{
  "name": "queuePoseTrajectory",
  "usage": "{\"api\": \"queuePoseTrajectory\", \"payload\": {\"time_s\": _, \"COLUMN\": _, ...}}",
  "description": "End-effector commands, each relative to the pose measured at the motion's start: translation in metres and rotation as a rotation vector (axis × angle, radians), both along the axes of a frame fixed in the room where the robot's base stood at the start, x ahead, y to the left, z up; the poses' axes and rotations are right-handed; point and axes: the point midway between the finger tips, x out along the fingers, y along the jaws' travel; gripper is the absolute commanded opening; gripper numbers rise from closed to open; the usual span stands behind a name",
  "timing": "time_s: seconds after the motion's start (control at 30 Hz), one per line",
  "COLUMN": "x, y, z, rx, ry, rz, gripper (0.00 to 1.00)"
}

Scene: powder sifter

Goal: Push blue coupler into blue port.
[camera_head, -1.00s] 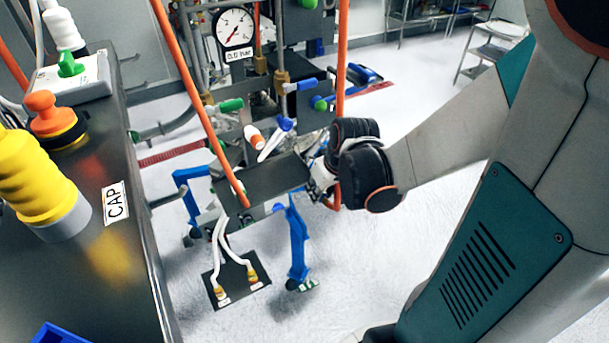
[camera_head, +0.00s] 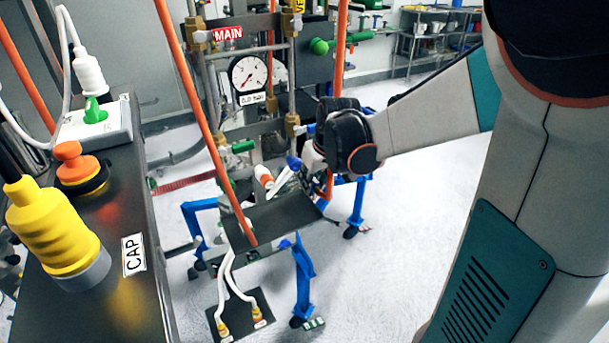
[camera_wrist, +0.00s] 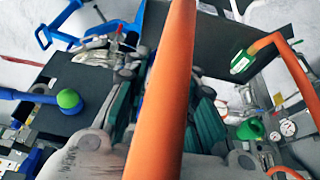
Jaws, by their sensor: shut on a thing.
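My gripper (camera_head: 312,160) is by the right-hand upright orange bar (camera_head: 341,50), above the blue-legged stand. A blue-ended piece with a white lever (camera_head: 283,180) lies just left of my gripper. I cannot tell whether it is the blue coupler. The wrist view shows a blue rod with a green ball (camera_wrist: 67,98) at left. I cannot identify the blue port; my gripper hides part of the fittings.
The stand's blue leg (camera_head: 303,280) rests on the pale floor. A second orange bar (camera_head: 205,120) slants across its left side. A gauge (camera_head: 248,74) and pipes stand behind. A dark bench with a CAP label (camera_head: 133,255) fills the left. Floor right of the stand is clear.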

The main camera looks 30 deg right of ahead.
Motion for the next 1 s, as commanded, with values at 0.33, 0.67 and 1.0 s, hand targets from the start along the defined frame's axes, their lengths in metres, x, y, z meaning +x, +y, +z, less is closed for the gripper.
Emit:
{"api": "queuePoseTrajectory", "payload": {"time_s": 0.33, "x": 0.019, "y": 0.000, "z": 0.000, "rx": 0.000, "ry": 0.000, "rz": -0.001, "gripper": 0.00}}
{"api": "queuePoseTrajectory", "payload": {"time_s": 0.67, "x": 0.037, "y": 0.000, "z": 0.000, "rx": 0.000, "ry": 0.000, "rz": 0.000, "gripper": 0.00}}
{"api": "queuePoseTrajectory", "payload": {"time_s": 1.0, "x": 0.051, "y": 0.000, "z": -0.001, "rx": 0.000, "ry": 0.000, "rz": 0.000, "gripper": 0.00}}
